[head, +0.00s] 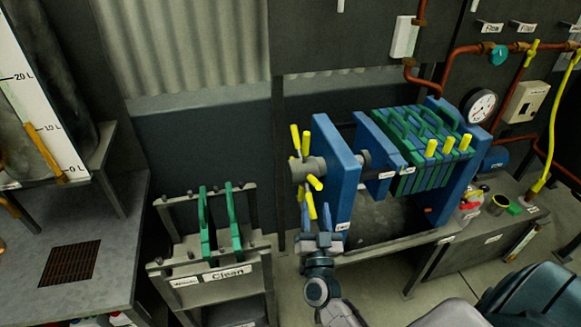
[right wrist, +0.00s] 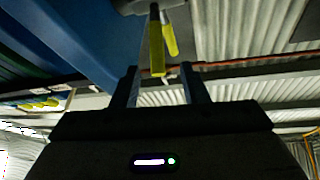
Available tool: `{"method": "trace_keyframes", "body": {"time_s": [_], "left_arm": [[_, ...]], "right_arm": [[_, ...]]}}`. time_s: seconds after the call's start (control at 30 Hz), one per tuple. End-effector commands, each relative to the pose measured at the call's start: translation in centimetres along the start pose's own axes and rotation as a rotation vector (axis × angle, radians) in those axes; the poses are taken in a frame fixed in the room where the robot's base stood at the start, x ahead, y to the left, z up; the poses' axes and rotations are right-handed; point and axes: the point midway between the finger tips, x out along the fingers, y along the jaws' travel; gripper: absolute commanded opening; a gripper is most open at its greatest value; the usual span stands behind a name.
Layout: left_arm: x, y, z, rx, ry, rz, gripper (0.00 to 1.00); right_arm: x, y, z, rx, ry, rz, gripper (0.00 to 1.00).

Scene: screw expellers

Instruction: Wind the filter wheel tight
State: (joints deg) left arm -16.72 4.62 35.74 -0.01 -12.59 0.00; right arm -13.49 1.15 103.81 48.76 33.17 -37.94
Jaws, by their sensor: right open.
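The filter wheel (head: 305,168) is a grey hub with several yellow handles, on the left face of the blue filter press end plate (head: 336,175). My right gripper (head: 316,213) is just below the hub, pointing up at the lowest yellow handles. It is open. In the right wrist view, a yellow handle (right wrist: 156,50) hangs down between the lines of my two fingers (right wrist: 160,82), its lower end near fingertip height. A second handle (right wrist: 170,38) is just behind it. I cannot tell whether a finger touches a handle. My left gripper is not in view.
Green filter plates (head: 415,150) are packed at the press's right. A rack labelled Clean (head: 225,272) with two green plates (head: 236,225) stands left of my right arm. A gauge (head: 481,107) and copper pipes are behind. The space left of the wheel is clear.

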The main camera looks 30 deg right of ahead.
Motion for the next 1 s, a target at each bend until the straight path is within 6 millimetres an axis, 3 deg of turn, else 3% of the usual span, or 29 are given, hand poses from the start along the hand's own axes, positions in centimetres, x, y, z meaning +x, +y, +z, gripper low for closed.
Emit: {"method": "trace_keyframes", "body": {"time_s": [0.3,0.53,0.73,1.0], "left_arm": [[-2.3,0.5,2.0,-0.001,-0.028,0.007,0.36],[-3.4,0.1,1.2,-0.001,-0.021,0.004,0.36],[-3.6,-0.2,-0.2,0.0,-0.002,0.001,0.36],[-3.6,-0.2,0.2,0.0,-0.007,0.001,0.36]], "right_arm": [[5.3,-0.1,-0.3,-0.001,0.002,-0.003,0.4],[9.0,-0.1,-0.1,0.0,0.0,-0.003,0.4],[10.4,-0.1,0.0,-0.001,-0.001,-0.003,0.4],[10.5,0.0,0.1,-0.001,-0.002,-0.003,0.4]]}}
